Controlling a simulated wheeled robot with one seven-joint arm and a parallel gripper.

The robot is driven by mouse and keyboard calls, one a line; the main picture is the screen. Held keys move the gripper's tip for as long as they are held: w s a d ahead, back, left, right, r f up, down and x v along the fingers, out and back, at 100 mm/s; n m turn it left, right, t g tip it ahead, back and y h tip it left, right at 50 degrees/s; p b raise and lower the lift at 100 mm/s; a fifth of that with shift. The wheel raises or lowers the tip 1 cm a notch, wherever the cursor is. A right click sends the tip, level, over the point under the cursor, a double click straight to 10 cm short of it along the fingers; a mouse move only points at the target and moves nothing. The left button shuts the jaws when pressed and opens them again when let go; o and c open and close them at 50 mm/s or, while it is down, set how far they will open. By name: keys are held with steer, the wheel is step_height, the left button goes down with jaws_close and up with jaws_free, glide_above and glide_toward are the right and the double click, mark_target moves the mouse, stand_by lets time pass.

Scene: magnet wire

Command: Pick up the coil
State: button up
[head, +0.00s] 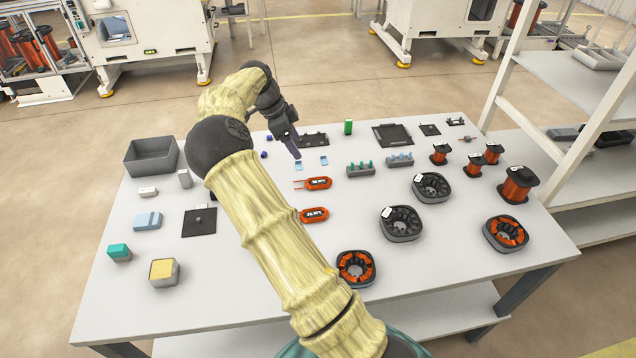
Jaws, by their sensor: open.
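Two flat orange coils lie on the table, each with a black-and-white label in its middle. The farther coil (319,183) lies near the table's middle, with thin leads out to its left. The nearer coil (314,215) lies just below it in the picture, its left end hidden behind my arm. My gripper (294,152) is above the far middle of the table, apart from both coils and beyond them. Its jaws are small in this view; they are open and no object shows between them.
Black ring-shaped parts (401,223), some with orange windings, and copper wire spools (518,184) stand on the right. A grey bin (152,157) and small blocks are on the left. A white shelf (575,82) rises beyond the right edge.

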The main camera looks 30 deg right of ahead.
glide_above(317, 181)
steer(key=w+a, duration=0.2)
steer(key=f, duration=0.9)
steer(key=shift+s+a+f+b, duration=0.1)
steer(key=shift+s+f+b, duration=0.1)
steer(key=shift+s+b, duration=0.1)
steer(key=shift+s+x, duration=0.1)
steer(key=shift+x, duration=1.2)
steer(key=shift+s+x, duration=0.15)
steer(key=shift+x, duration=1.15)
steer(key=shift+a, duration=0.1)
steer(key=c, duration=1.1)
step_height(317, 181, up, 10)
steer(key=shift+r, duration=0.1)
